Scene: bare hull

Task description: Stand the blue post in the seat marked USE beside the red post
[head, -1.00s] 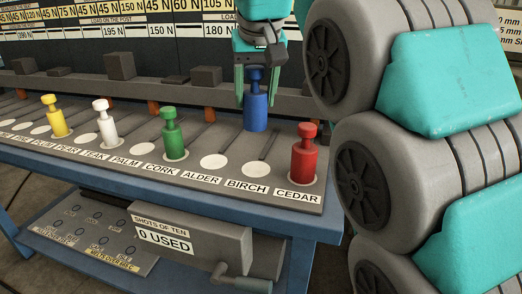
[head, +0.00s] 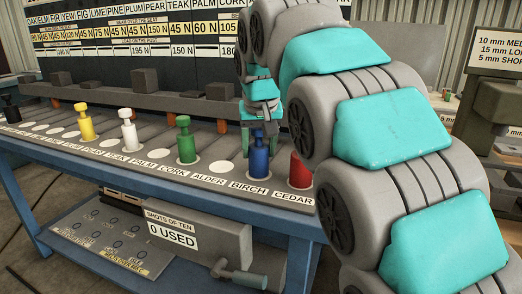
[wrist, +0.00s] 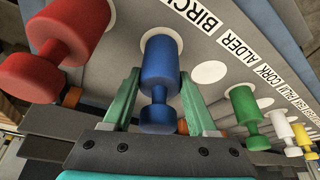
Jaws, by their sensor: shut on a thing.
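The blue post (head: 259,160) stands upright at the seat labelled BIRCH, between the red post and an empty white seat. My gripper (head: 261,133) is shut on its upper part from above, and the wrist view shows green fingers on either side of the blue post (wrist: 160,70). Its base meets the white disc of the seat (wrist: 172,37); I cannot tell whether it is fully down. The red post (head: 301,171) stands at CEDAR, partly hidden by my arm; it also shows in the wrist view (wrist: 55,40). I read no seat label saying USE.
An empty seat (head: 222,167) labelled ALDER lies left of the blue post. Green (head: 186,142), white (head: 129,131), yellow (head: 85,122) and black (head: 10,108) posts stand further left. Grey blocks line the rail behind. A box below reads "0 USED" (head: 170,235).

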